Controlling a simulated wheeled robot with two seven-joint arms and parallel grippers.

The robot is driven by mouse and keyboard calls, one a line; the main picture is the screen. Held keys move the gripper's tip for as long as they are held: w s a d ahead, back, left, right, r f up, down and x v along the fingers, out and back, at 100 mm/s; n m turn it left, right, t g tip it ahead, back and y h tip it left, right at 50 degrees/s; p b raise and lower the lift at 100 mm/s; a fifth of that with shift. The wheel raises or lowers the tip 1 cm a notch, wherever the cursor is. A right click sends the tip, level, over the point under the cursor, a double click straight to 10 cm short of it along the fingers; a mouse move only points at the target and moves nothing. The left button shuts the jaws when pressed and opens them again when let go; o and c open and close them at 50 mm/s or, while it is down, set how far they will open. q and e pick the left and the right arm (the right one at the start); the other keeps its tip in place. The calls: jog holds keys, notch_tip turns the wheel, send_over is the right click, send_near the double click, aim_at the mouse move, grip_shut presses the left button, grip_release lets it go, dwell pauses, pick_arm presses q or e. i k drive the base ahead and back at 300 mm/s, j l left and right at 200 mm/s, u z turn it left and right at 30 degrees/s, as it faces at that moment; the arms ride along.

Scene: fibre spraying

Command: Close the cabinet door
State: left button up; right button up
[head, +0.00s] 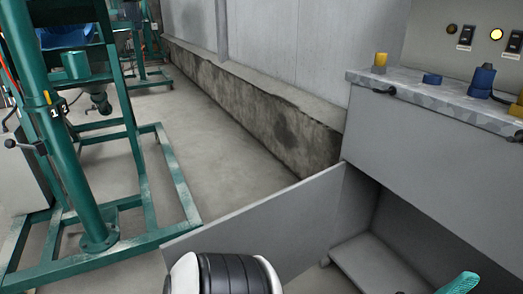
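The grey cabinet (430,150) stands at the right, under a speckled countertop. Its door (265,222) is open and swings out to the left, away from the cabinet front. The dark inside of the cabinet shows to the right of the door, with a grey ledge (365,265) low down. A white and black ribbed part of my arm shows at the bottom centre, in front of the door's lower edge. Neither gripper can be made out in the head view.
A green metal frame (75,170) stands on the floor at the left. A low stained concrete ledge (250,110) runs along the wall. Open floor (215,150) lies between them. A teal object (460,284), cut off and unclear, shows at the bottom right.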

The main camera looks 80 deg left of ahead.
aim_at(292, 228)
jog(key=k+j+u, duration=0.1)
jog(key=k+j, duration=0.25)
jog(key=k+j+u, duration=0.1)
jog(key=k+j, duration=0.2)
jog(key=j, duration=0.2)
jog(key=k+j, duration=0.3)
jog(key=j, duration=0.15)
jog(key=j+u, duration=0.2)
jog(key=j, duration=1.05)
